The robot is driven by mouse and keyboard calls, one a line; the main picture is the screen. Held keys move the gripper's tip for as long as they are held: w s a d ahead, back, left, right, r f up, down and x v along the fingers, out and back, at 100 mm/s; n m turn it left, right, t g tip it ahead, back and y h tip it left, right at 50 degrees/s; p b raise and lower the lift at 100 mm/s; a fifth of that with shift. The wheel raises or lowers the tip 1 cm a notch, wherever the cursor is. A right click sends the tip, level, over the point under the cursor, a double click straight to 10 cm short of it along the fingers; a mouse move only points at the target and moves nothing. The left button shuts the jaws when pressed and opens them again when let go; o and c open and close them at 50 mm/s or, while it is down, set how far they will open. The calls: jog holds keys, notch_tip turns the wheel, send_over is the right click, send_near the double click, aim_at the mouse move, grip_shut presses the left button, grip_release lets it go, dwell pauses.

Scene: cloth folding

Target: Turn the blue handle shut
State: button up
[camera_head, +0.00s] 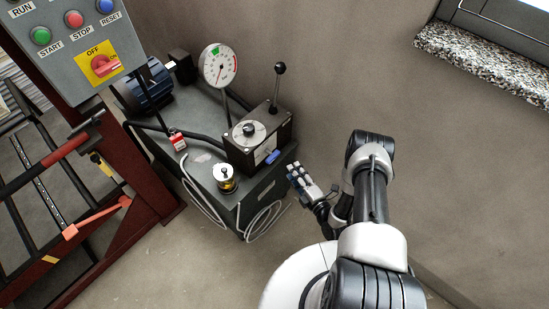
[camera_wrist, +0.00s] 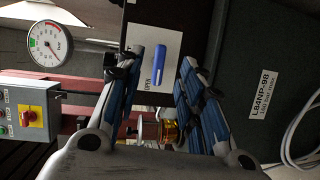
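The blue handle (camera_head: 272,157) sits low on the front of the black valve block on the pump unit. In the wrist view the blue handle (camera_wrist: 158,67) lies over a white plate (camera_wrist: 142,45) marked OPEN, its long side nearly parallel to the picture's upright edge, leaning slightly. My gripper (camera_head: 296,174) is just right of and below the handle in the head view. In the wrist view my gripper (camera_wrist: 170,68) is open, with the handle showing between the two blue-padded fingers. Nothing is held; whether a finger touches the handle I cannot tell.
A pressure gauge (camera_head: 218,65) and a black-knobbed lever (camera_head: 277,95) rise above the unit. A brass-and-glass fitting (camera_head: 225,179) stands on its top. A grey control box (camera_head: 70,45) is at the left. Looped white hoses (camera_head: 262,222) hang at the front. A wall is behind.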

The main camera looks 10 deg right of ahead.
jog(key=t, duration=0.1)
send_near(275, 158)
jog(key=b+x, duration=0.5)
jog(key=x, duration=0.6)
jog(key=shift+w+d+f, duration=0.1)
jog(key=shift+w+f, duration=0.05)
jog(key=shift+w, duration=0.05)
jog(key=shift+t+h, duration=0.3)
grip_shut()
